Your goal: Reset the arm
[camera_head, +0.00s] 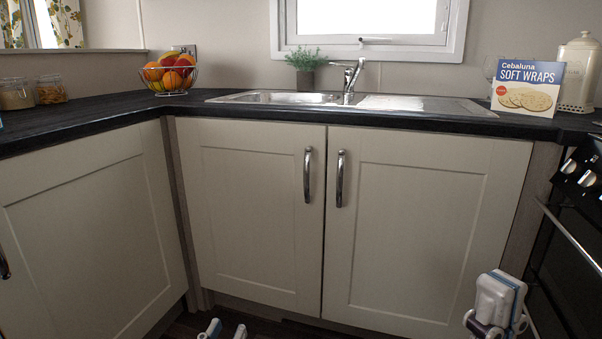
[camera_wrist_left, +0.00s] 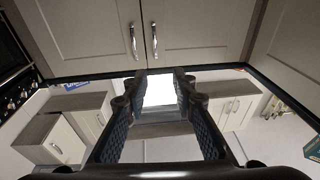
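My left gripper (camera_head: 225,331) shows only as two separate blue-and-white tips at the bottom edge of the head view, in front of the sink cabinet. In the left wrist view its two dark fingers (camera_wrist_left: 156,100) stand apart with nothing between them, so it is open and empty. My right gripper (camera_head: 497,306) is at the lower right of the head view, in front of the right cabinet door and near the oven. It shows as a white and blue body, its fingers are not clear, and I see no object held in it.
Two closed cabinet doors (camera_head: 255,215) with metal handles are ahead, under a dark worktop (camera_head: 90,117). The worktop bears a sink (camera_head: 275,98), fruit bowl (camera_head: 171,77), jars, plant (camera_head: 306,75) and soft wraps box (camera_head: 526,88). The oven (camera_head: 575,245) bounds the right side.

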